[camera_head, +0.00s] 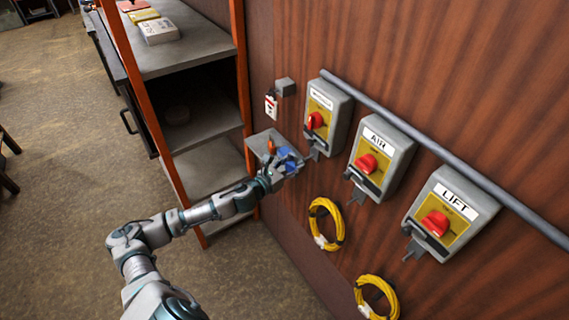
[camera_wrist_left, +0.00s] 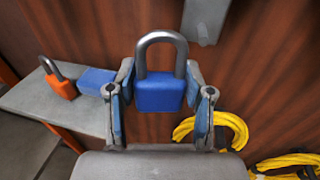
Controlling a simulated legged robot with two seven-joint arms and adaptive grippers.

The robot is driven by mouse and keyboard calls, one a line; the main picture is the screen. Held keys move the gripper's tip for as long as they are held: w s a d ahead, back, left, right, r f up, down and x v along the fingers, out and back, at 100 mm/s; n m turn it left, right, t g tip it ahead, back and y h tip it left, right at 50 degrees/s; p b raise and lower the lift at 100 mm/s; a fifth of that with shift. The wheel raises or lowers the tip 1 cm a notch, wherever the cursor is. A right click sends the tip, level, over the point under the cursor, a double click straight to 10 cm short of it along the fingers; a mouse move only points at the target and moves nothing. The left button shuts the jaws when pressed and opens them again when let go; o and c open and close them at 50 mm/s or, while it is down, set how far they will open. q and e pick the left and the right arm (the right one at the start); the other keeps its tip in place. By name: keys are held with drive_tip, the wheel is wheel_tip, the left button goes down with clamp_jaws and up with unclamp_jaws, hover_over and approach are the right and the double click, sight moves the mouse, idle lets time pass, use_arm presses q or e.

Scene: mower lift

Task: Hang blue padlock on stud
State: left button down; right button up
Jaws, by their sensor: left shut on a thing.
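The blue padlock (camera_wrist_left: 160,93) is between the fingers of my left gripper (camera_wrist_left: 160,100), with its grey shackle pointing up in the left wrist view. The gripper is shut on its body. In the head view my left gripper (camera_head: 277,174) is beside the small wall shelf (camera_head: 258,141), below the leftmost switch box. A second blue padlock (camera_wrist_left: 96,81) lies on that shelf next to an orange padlock (camera_wrist_left: 60,84), which also shows in the head view (camera_head: 270,146). I cannot make out the stud for certain. My right gripper is out of view.
Three switch boxes stand on the wooden wall: the leftmost (camera_head: 328,108), AIR (camera_head: 381,155) and LIFT (camera_head: 450,210). Yellow cable coils (camera_head: 326,222) hang below. A small grey box (camera_head: 285,87) and red-white tag (camera_head: 271,104) are higher up. An orange-framed rack (camera_head: 185,50) stands left.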

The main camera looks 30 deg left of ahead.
use_arm(q)
drive_tip(key=shift+w+d+p, duration=0.15)
drive_tip(key=shift+w+d, duration=0.25)
drive_tip(key=shift+d, duration=0.35)
drive_tip(key=shift+w+d+p, duration=0.1)
drive_tip(key=shift+w+d, duration=0.3)
drive_tip(key=shift+d, duration=0.4)
drive_tip(key=shift+w+d+p, duration=0.15)
drive_tip(key=shift+w+d, duration=0.25)
drive_tip(key=shift+d, duration=0.35)
drive_tip(key=c, duration=0.7)
unclamp_jaws()
drive_tip(key=o, duration=0.3)
drive_tip(key=shift+a+v, duration=0.15)
drive_tip(key=shift+v, duration=2.85)
drive_tip(key=shift+a+v, duration=0.2)
drive_tip(key=shift+v, duration=2.8)
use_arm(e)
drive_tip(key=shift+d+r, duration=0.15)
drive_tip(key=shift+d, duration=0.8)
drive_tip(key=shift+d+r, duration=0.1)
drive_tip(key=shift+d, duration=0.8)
